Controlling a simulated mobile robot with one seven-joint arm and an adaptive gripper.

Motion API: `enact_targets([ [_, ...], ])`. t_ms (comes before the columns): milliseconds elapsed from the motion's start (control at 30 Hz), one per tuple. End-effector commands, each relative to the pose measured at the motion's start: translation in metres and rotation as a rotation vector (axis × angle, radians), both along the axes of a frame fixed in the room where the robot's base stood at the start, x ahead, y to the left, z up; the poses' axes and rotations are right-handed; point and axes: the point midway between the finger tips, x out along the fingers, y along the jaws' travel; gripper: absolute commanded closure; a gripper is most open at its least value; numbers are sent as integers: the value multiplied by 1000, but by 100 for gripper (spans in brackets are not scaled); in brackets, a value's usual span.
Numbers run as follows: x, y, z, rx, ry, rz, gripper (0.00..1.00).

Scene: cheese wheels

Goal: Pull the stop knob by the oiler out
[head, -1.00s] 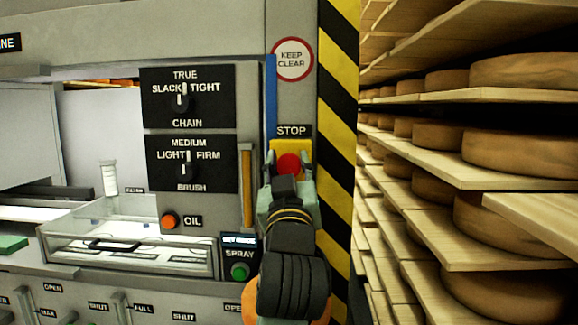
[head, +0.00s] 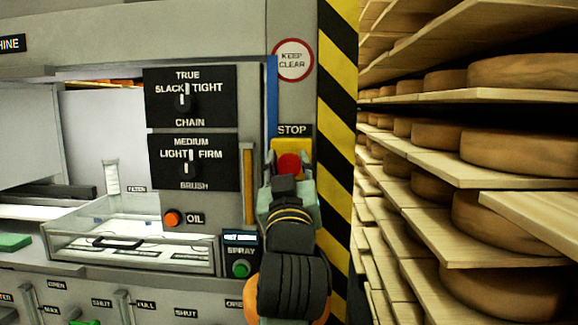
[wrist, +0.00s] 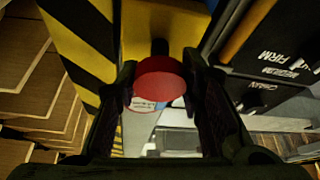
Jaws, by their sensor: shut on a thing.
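The red stop knob (head: 289,161) sits in front of a yellow plate (head: 283,145) under the STOP label (head: 292,130). My gripper (head: 290,176) is shut on the stop knob from below and in front, a finger on each side. In the wrist view the round red cap of the knob (wrist: 160,80) lies between the two dark fingers of my gripper (wrist: 162,95), with a short dark stem behind it against the yellow. My wrist hides what is below the knob in the head view. How far the knob stands out is hard to tell.
The CHAIN (head: 190,97) and BRUSH (head: 192,162) dial panels are left of the knob, above an orange OIL button (head: 172,218) and a green SPRAY button (head: 241,268). A striped post (head: 337,160) and shelves of cheese wheels (head: 520,150) stand to the right.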

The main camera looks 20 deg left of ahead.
Motion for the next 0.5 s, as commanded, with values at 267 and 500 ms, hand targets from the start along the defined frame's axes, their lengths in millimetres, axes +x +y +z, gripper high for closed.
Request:
enact_targets([
  [267, -1, 0, -1, 0, 0, 1, 100],
  [500, -1, 0, -1, 0, 0, 1, 54],
])
